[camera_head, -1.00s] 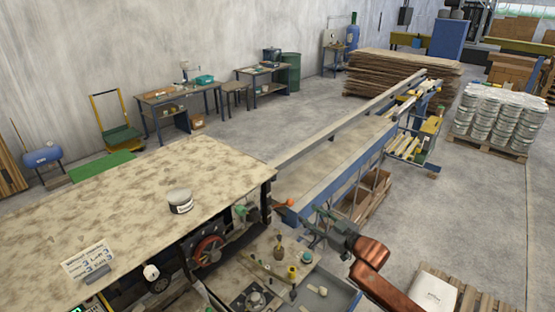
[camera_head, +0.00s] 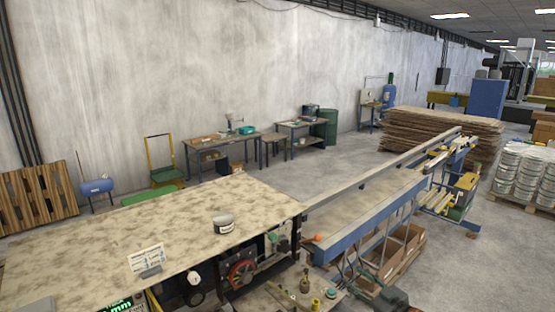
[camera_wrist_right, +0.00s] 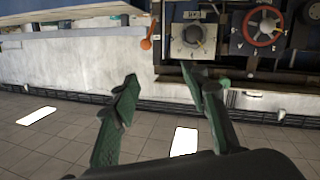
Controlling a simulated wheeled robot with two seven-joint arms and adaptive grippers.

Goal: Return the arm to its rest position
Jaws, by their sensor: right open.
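My right gripper (camera_head: 348,272) is at the lower right of the head view, beside the front of the machine table. Its two green fingers show spread apart in the right wrist view (camera_wrist_right: 160,82), with nothing between them. Past the fingers is the machine's front panel, with a dial (camera_wrist_right: 194,38), a red handwheel (camera_wrist_right: 264,27) and an orange-knobbed lever (camera_wrist_right: 147,43). Most of my right arm is outside the head view. My left gripper is not in view.
A long blue-sided conveyor (camera_head: 370,205) runs back to the right. Cardboard boxes (camera_head: 402,252) lie under it. Open floor (camera_head: 270,180) lies behind.

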